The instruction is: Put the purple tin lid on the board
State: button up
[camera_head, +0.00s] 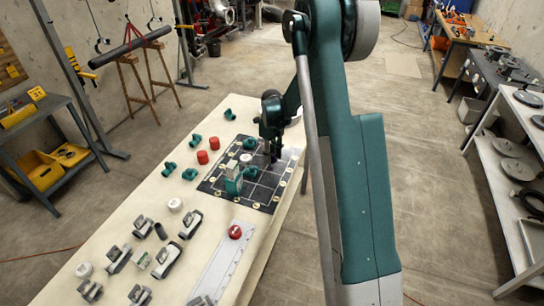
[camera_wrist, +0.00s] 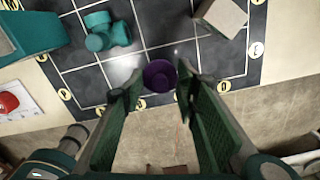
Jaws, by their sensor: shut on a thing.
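The purple tin lid (camera_wrist: 160,75) sits between the fingertips of my gripper (camera_wrist: 161,92) in the wrist view, and the gripper is shut on it. The board (camera_wrist: 78,82) is a dark plate with a white grid and round yellowish edge labels. The lid appears over the board near one edge; whether it touches the surface I cannot tell. In the head view, my gripper (camera_head: 272,155) is over the far right part of the board (camera_head: 262,192), and the lid is mostly hidden there.
On the board are a teal pipe fitting (camera_wrist: 105,32), a pale block (camera_wrist: 222,15) and a larger teal piece (camera_head: 233,182). Red caps (camera_head: 202,157), teal fittings and several grey clamps lie elsewhere on the table (camera_head: 150,205). The floor begins just beyond the board's edge.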

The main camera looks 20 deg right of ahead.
jog(key=shift+f, duration=0.15)
jog(key=o, duration=0.8)
jog(key=shift+c, duration=0.2)
jog(key=shift+r, duration=0.25)
notch_tip(320, 180, up, 12)
dwell(0.4)
dwell(0.4)
